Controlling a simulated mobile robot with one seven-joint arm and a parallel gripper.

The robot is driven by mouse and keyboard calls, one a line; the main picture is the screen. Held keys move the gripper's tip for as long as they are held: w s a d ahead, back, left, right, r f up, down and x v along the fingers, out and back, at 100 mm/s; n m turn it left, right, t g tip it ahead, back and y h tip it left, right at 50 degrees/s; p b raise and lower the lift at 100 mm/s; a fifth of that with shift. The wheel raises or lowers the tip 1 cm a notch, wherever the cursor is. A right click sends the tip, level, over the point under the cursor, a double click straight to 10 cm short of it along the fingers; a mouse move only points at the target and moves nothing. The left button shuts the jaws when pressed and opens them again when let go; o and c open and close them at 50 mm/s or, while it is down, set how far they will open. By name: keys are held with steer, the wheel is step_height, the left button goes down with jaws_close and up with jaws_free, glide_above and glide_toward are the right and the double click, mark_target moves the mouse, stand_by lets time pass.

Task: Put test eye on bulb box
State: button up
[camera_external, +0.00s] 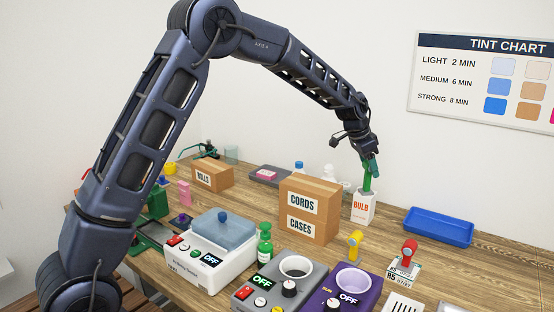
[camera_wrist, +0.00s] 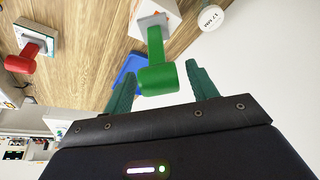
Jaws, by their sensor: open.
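The bulb box (camera_external: 363,212) is a small white carton with red lettering, standing upright on the wooden table. A green object (camera_external: 367,184), likely the test eye, stands upright at its top. In the wrist view the green object (camera_wrist: 156,55) has a rounded head and a stem that meets a grey foot on the white box (camera_wrist: 172,12). My gripper (camera_external: 371,160) is over the box, pointing down. In the wrist view its green fingers (camera_wrist: 158,68) are open, one on each side of the head, with gaps showing.
A cardboard box (camera_external: 309,215) marked CORDS and CASES stands left of the bulb box. A blue tray (camera_external: 438,227) lies to the right. In front are a yellow-topped piece (camera_external: 355,243), a red-topped piece (camera_external: 408,252) and a purple device (camera_external: 368,293).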

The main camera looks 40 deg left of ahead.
steer(key=v, duration=1.1)
steer(key=s+a+r+n, duration=0.1)
steer(key=s+a+r, duration=0.25)
steer(key=s, duration=0.25)
steer(key=s+a+r+n, duration=0.1)
steer(key=s+a+r, duration=0.25)
steer(key=s, duration=0.25)
steer(key=s+a+r+n+t+y, duration=0.1)
steer(key=s+a+r, duration=0.15)
steer(key=s, duration=0.45)
steer(key=s+a+r+n+y, duration=0.1)
steer(key=s+a, duration=0.3)
steer(key=s, duration=0.3)
steer(key=s+a+f+n, duration=0.1)
steer(key=s+a+f, duration=0.1)
steer(key=s, duration=0.7)
steer(key=s+a+f+n, duration=0.2)
steer(key=s+a, duration=0.1)
steer(key=s, duration=0.6)
steer(key=s+a+f+n+y, duration=0.1)
steer(key=s+a+f+n, duration=0.1)
steer(key=s, duration=0.7)
steer(key=shift+a+f, duration=0.35)
steer(key=shift+f, duration=0.1)
